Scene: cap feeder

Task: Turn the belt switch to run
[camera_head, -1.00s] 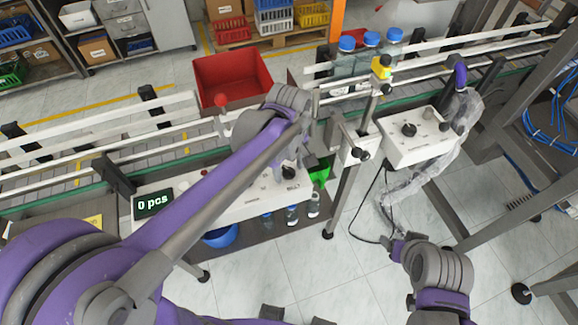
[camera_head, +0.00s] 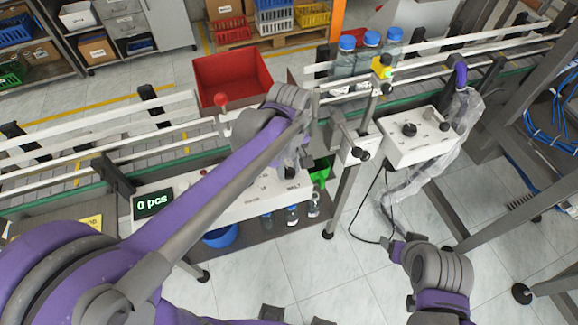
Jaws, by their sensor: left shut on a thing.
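The white control panel (camera_head: 225,205) runs along the front of the conveyor, with a display reading "0 pcs" (camera_head: 153,203) at its left end. The dark belt switch (camera_head: 290,173) is at the panel's right end, above a "BELT" label. My left gripper (camera_head: 291,160) reaches down over it from above and is shut on the switch. The fingers hide much of the knob, so its exact angle is unclear. My right arm (camera_head: 440,270) is low at the right, away from the panel. Its fingers cannot be made out clearly.
Several blue-capped bottles (camera_head: 370,55) stand on the conveyor at the back. A second white box with a black knob (camera_head: 408,130) is to the right. A red bin (camera_head: 230,78) is behind the belt. Small bottles (camera_head: 292,216) sit on the shelf below the panel.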

